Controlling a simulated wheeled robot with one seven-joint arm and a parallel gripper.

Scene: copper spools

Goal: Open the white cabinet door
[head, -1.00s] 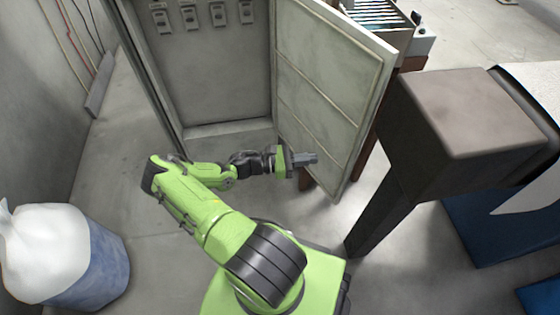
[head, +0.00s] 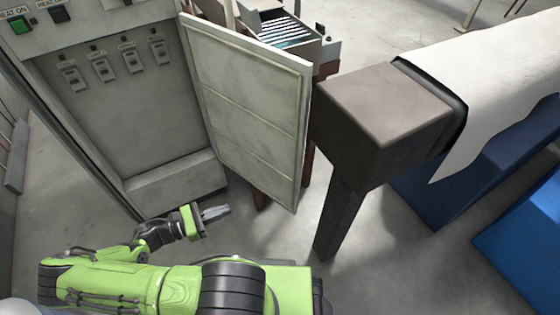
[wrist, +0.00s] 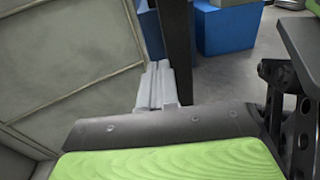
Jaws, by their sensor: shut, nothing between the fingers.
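The white cabinet door (head: 250,105) stands swung wide open on the right side of the cabinet (head: 140,100), so the cabinet's inside shows with several switches on its back wall. The door's inner panelled face also fills the left of the wrist view (wrist: 70,60). My gripper (head: 220,212) is shut and empty, in front of and below the door's lower edge. In the wrist view its fingers (wrist: 155,85) lie together, close to the door's free edge in the picture. I see no clear contact with the door.
A dark brown block-shaped beam end on a leg (head: 385,110) stands just right of the door. Blue boxes (head: 450,185) and a white sheet (head: 490,80) lie beyond it. A machine with a slotted tray (head: 285,30) is behind the door. Floor in front of the cabinet is clear.

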